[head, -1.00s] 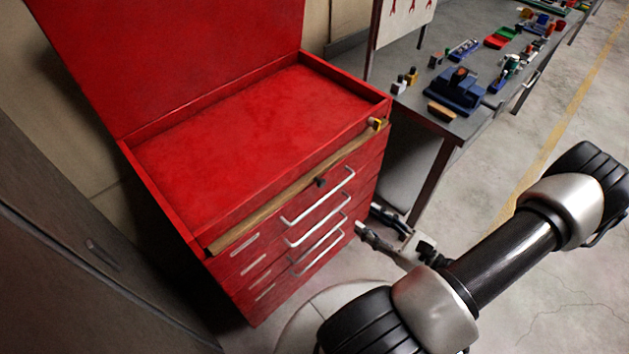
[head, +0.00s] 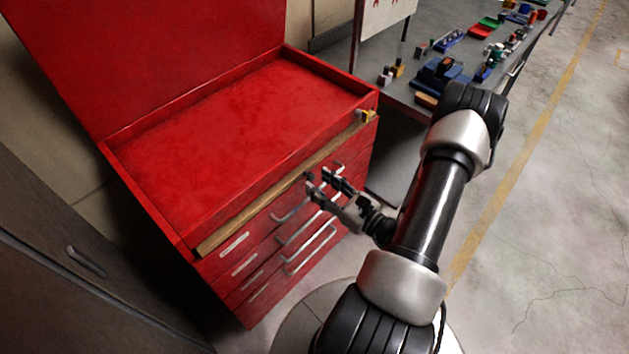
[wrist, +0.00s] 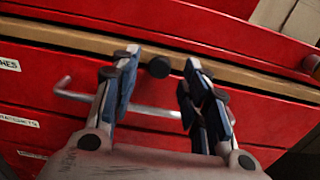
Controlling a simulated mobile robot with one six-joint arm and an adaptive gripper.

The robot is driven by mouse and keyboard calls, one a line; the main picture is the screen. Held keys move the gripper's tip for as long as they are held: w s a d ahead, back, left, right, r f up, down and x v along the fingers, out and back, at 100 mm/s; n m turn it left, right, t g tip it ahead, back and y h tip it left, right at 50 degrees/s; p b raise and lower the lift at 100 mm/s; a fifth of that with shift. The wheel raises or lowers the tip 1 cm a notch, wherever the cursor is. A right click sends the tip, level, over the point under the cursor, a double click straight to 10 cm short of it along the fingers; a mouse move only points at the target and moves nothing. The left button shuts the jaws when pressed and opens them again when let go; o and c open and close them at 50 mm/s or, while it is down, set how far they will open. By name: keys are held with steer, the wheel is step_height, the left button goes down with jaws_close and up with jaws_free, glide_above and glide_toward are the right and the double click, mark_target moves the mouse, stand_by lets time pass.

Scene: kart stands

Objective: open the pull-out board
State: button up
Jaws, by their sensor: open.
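The pull-out board is a wooden strip (head: 250,217) along the front of the red tool cabinet, just under the open top tray. It lies flush in its slot above the drawers. In the wrist view the wooden edge (wrist: 265,83) crosses the picture, with a dark round knob (wrist: 159,67) at its middle. My gripper (head: 319,179) is open in front of the cabinet. In the wrist view its fingertips stand one on each side of the knob, with gaps showing. In the head view the fingers largely hide the knob.
Drawers with silver bar handles (head: 310,249) sit below the board; one handle (wrist: 75,95) lies just under my fingers. A grey workbench (head: 405,94) with parts stands behind right. Floor to the right is clear.

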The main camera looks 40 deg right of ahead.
mark_target(312, 178)
steer(key=shift+w+a, duration=0.15)
steer(key=shift+w, duration=1.35)
jaws_close()
